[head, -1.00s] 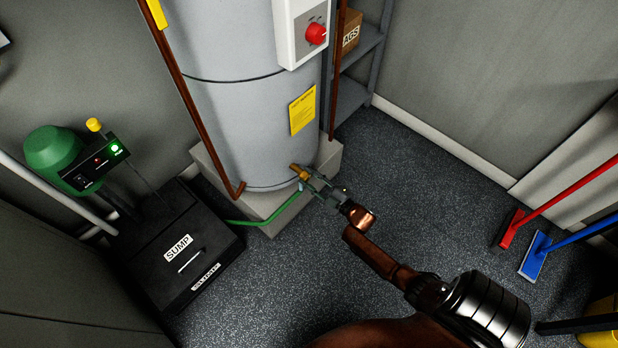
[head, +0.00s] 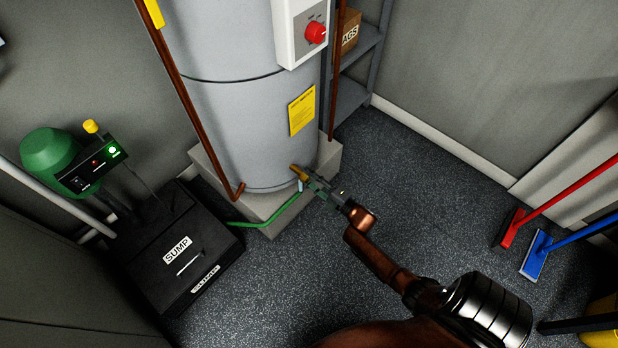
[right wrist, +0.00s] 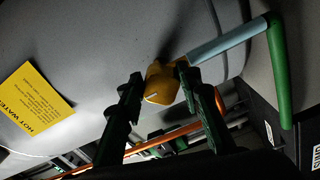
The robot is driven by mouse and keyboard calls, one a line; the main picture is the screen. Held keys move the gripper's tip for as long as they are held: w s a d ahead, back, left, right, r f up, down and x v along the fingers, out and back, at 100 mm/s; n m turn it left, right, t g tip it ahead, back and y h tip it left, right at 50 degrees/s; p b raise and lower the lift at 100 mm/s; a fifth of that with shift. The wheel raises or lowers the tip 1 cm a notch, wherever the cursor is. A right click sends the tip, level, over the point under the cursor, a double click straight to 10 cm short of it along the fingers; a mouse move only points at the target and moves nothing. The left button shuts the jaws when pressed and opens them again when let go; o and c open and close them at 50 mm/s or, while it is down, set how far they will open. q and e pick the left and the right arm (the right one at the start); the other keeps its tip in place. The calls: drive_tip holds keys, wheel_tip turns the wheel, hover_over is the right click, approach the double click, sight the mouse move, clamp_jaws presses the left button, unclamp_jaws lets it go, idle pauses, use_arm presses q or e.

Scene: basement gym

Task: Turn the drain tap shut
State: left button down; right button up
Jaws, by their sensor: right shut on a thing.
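The drain tap (head: 299,172) is a small brass-yellow fitting low on the front of the grey tank (head: 245,130). In the right wrist view the tap's yellow body (right wrist: 161,84) sits between my fingertips, with a grey-blue spout (right wrist: 222,43) leading to a green hose (right wrist: 278,80). My right gripper (head: 310,181) reaches it from the lower right and is shut on the tap; its two dark fingers (right wrist: 160,92) flank the tap in the wrist view. Fingers hide part of the tap, so its exact turn is hard to tell. My left gripper is out of view.
A black sump box (head: 175,250) with a green pump (head: 50,150) stands left of the tank. The tank rests on a pale plinth (head: 270,222). A red broom (head: 508,230) and a blue one (head: 536,255) are at the right. Floor between is clear.

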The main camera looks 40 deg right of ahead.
drive_tip(key=shift+f, duration=0.1)
drive_tip(key=o, duration=1)
drive_tip(key=shift+c, duration=0.2)
drive_tip(key=shift+o, duration=0.9)
drive_tip(key=s, duration=0.8)
drive_tip(key=s+d, duration=0.1)
drive_tip(key=s, duration=0.3)
